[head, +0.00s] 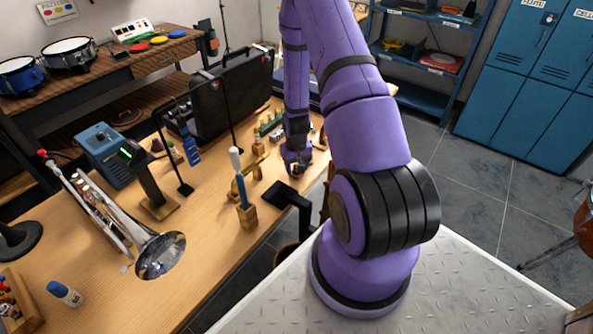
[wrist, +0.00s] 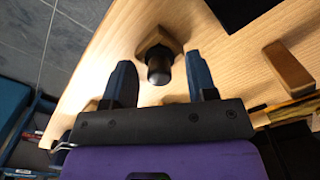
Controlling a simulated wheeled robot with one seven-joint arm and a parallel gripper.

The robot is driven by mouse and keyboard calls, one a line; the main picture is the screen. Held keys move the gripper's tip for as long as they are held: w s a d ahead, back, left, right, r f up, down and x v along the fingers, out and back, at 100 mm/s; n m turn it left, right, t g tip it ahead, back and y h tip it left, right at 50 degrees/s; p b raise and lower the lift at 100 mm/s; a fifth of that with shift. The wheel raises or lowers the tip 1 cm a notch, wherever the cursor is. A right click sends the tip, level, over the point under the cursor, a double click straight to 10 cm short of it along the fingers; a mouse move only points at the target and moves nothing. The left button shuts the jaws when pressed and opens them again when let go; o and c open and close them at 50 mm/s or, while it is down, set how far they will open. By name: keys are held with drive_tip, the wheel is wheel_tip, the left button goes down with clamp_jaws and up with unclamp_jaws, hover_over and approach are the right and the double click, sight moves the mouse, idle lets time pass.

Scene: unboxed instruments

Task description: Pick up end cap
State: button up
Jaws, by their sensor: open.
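What looks like the end cap (wrist: 159,66), a black round piece, sits upright on a small wooden block (wrist: 150,42) in the wrist view. My gripper (wrist: 159,60) is open, with one blue finger on each side of the black piece and gaps showing on both sides. I cannot tell how far the fingers are above the tabletop. In the head view my gripper (head: 297,168) is low over the right part of the wooden table (head: 215,240). The black piece cannot be made out there, where my arm and gripper cover much of that spot.
A black case (head: 232,95) stands behind my gripper. A wooden block with a blue-handled tool (head: 246,215) and a black stand (head: 290,200) are to the left and front. A trumpet (head: 160,255) lies farther left. A wooden bar (wrist: 288,68) is right in the wrist view.

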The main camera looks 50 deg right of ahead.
clamp_jaws()
idle(0.3)
